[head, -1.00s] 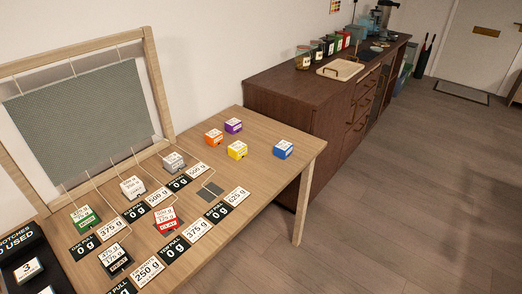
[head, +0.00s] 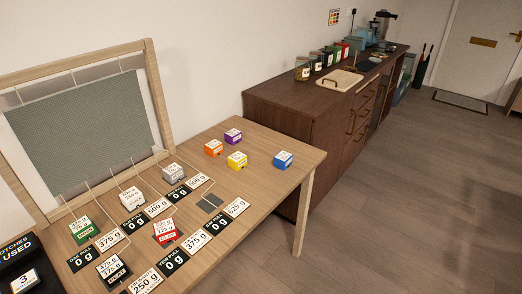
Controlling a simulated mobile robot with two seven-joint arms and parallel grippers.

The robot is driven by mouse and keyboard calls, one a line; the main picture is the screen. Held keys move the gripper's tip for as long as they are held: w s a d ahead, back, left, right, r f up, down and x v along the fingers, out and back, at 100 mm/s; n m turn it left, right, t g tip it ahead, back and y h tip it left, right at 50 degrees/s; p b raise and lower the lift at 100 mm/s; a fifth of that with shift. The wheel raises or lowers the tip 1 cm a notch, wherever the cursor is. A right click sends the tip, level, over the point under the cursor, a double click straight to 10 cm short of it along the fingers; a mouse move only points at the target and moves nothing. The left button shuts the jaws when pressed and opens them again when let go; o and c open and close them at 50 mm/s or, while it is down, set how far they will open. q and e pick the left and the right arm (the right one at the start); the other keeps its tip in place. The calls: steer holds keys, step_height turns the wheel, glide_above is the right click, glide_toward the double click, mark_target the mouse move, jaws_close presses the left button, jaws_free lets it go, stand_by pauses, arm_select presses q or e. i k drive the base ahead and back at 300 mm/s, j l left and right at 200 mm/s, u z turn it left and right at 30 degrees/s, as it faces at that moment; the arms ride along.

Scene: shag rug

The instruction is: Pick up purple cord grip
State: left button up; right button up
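The purple cord grip (head: 233,136) is a small purple block with a white label on top. It sits on the wooden table (head: 270,187) near its back edge in the head view. An orange block (head: 213,148) stands just left of it, a yellow block (head: 237,160) in front of it, and a blue block (head: 283,159) to the right. Nothing holds the purple block. Neither of my grippers shows in the head view.
A wooden frame with a grey-green woven panel (head: 85,132) stands at the left. Green, white, grey, red and black labelled blocks stand among weight cards, with cords running to the panel. A dark sideboard (head: 285,115) adjoins the table's back right. The floor at right is clear.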

mark_target(233, 136)
steer(key=i+l, duration=0.3)
steer(key=i+l+u, duration=0.1)
steer(key=i+l, duration=0.2)
steer(key=l, duration=0.2)
steer(key=i+l, duration=0.3)
steer(key=l, duration=0.15)
